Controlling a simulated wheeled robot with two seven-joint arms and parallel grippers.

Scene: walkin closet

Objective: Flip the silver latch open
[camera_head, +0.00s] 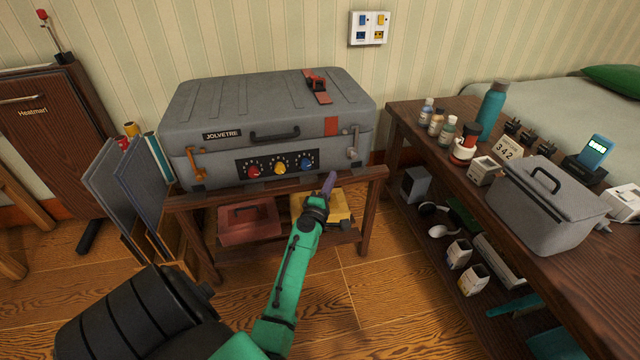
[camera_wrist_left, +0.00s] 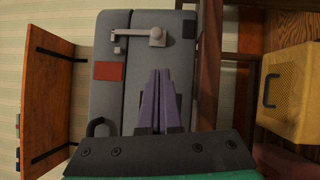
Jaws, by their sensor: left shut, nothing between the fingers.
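The silver latch (camera_head: 353,143) is on the right front of the grey suitcase (camera_head: 200,107), spanning the seam below the lid. The latch (camera_wrist_left: 157,36) also shows near the top of the left wrist view, beyond my fingertips. An orange latch (camera_head: 195,163) is on the suitcase's left front. My left gripper (camera_head: 328,184) is in front of the suitcase, below and left of the silver latch. Its purple fingers (camera_wrist_left: 160,75) are shut and empty, pointing toward the latch and apart from it. My right gripper is not in view.
The suitcase stands on a wooden bench (camera_head: 370,178) with red and yellow boxes below. Three dials (camera_head: 279,168) sit on its front panel. A wooden table (camera_head: 408,126) with bottles and a grey box (camera_head: 545,215) stands at right. The floor between is clear.

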